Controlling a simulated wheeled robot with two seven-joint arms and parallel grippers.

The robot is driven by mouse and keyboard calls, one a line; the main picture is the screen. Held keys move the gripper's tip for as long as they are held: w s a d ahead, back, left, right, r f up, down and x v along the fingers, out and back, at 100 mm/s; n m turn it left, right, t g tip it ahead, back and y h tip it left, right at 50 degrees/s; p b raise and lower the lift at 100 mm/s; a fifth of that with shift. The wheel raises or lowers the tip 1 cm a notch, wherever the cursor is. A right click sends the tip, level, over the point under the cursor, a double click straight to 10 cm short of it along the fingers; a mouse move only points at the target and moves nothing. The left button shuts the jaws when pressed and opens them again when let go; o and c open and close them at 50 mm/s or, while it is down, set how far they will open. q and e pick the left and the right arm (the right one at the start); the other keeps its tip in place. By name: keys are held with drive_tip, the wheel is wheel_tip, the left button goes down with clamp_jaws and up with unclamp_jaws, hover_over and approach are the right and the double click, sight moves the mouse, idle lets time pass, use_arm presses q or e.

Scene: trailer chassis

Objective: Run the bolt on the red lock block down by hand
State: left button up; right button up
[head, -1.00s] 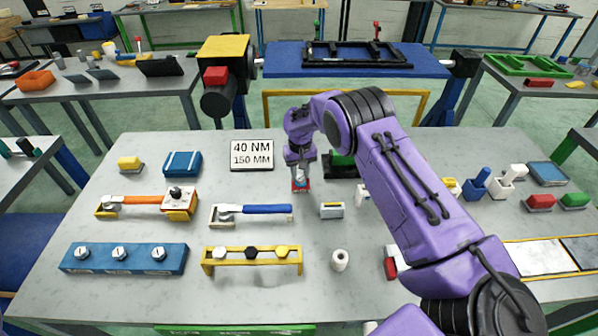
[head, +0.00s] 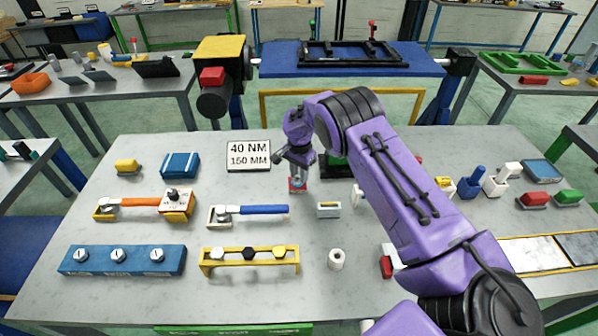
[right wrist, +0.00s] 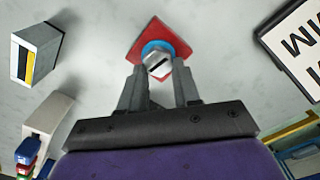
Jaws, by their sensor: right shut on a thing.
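The red lock block (head: 297,186) lies on the grey table near its middle, mostly hidden by my right gripper in the head view. In the right wrist view the red lock block (right wrist: 181,45) shows as a red plate with a blue ring and a silver bolt (right wrist: 157,62) with a dark slot on its head. My right gripper (right wrist: 158,72) comes straight down over the block, its two fingers shut on the bolt from either side. It also shows in the head view (head: 297,178). My left gripper is not in view.
A sign (head: 249,156) reading 40 NM, 150 MM lies behind left. A blue-handled wrench (head: 262,209) lies left and nearer, and a small grey block (head: 328,210) stands right.

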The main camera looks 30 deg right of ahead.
drive_tip(key=m, duration=0.4)
drive_tip(key=shift+r+m, duration=0.3)
drive_tip(key=shift+s+a+m, duration=0.1)
drive_tip(key=shift+m, duration=2.4)
drive_tip(key=shift+r, duration=0.1)
drive_tip(key=o, duration=0.9)
drive_tip(key=shift+o, duration=0.8)
drive_tip(key=shift+a, duration=0.1)
drive_tip(key=shift+s, duration=0.15)
